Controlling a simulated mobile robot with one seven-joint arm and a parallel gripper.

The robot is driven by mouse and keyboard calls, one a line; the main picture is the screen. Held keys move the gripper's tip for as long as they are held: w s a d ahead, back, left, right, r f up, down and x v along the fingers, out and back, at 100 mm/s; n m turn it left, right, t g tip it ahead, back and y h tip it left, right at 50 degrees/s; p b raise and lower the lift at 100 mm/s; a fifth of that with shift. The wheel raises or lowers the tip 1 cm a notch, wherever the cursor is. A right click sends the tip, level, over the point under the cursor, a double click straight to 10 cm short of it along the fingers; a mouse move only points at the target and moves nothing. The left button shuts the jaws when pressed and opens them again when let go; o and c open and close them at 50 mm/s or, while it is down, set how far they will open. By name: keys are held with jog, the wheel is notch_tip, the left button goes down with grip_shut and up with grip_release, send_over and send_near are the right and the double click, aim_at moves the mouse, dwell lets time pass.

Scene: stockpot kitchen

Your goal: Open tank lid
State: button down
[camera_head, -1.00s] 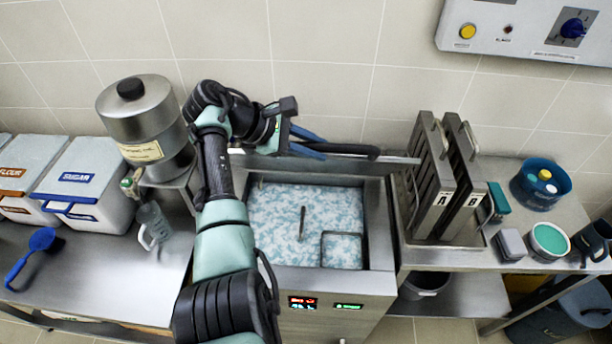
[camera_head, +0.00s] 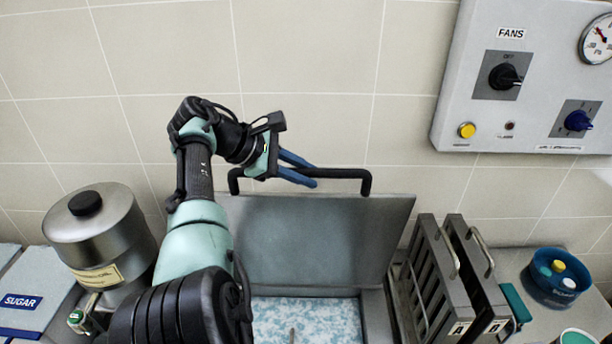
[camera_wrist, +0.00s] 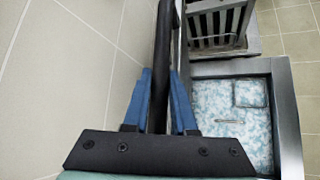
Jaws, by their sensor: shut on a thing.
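The tank lid (camera_head: 325,240) is a grey metal panel standing raised at the back of the tank, tilted up near the tiled wall. Its black bar handle (camera_head: 345,173) runs along the upper edge. My gripper (camera_head: 308,174) has its blue fingers closed around this handle. In the wrist view the handle (camera_wrist: 160,80) passes between the two blue fingers (camera_wrist: 165,98). The open tank (camera_head: 305,318) shows a blue-and-white mottled surface inside. In the wrist view the tank (camera_wrist: 232,120) also shows a square outline and a thin rod.
Two slotted metal racks (camera_head: 455,275) stand right of the tank, with a blue tub (camera_head: 555,278) beyond. A metal canister (camera_head: 100,240) and a sugar bin (camera_head: 22,300) are at left. A control panel (camera_head: 530,80) hangs on the wall at upper right.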

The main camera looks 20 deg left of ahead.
jog(key=shift+w+f, duration=0.1)
jog(key=shift+f, duration=0.1)
jog(key=c, duration=0.9)
grip_release()
jog(key=shift+o, duration=0.8)
jog(key=shift+a+r, duration=0.1)
jog(key=shift+r, duration=0.05)
jog(key=b+v, duration=0.4)
jog(key=v, duration=0.8)
jog(key=shift+a+r, duration=0.25)
jog(key=shift+r, duration=0.05)
